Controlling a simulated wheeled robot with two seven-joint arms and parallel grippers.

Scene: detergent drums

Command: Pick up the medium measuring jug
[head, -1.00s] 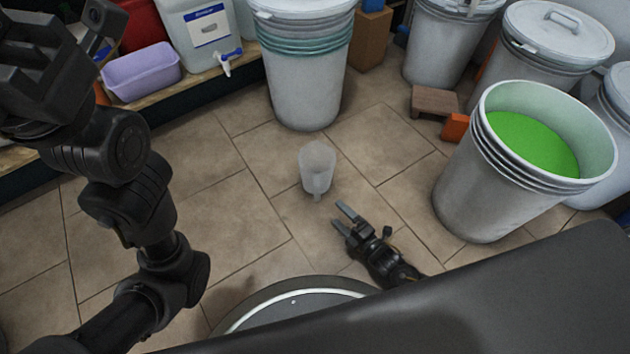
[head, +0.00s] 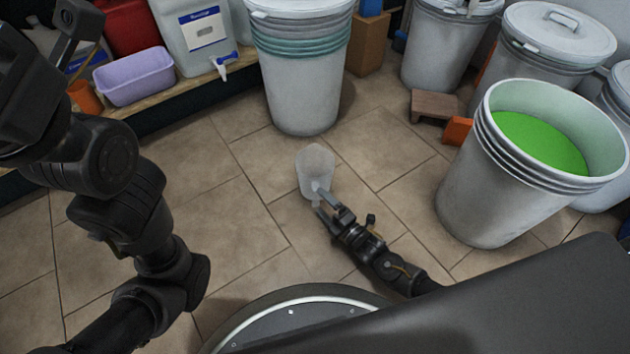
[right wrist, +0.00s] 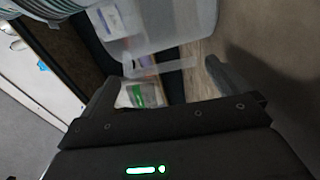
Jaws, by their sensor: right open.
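The measuring jug (head: 315,166), translucent and whitish, stands upright on the tiled floor in the middle of the head view. Its handle faces my right gripper. My right gripper (head: 320,202) is low at the jug's near side, with its two fingers apart at the handle. In the right wrist view the jug (right wrist: 170,28) is beyond the open right gripper (right wrist: 162,82), and the handle (right wrist: 160,68) shows between the fingertips. I cannot tell whether either finger touches it. My left gripper (head: 40,70) is large and cut off at the upper left; its jaws are unclear.
An open drum of green contents (head: 540,142) stands at the right. Stacked white drums (head: 300,95) stand behind the jug. A lilac tub (head: 135,76) and a canister with a tap (head: 195,50) sit on a low shelf at the left. Floor around the jug is clear.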

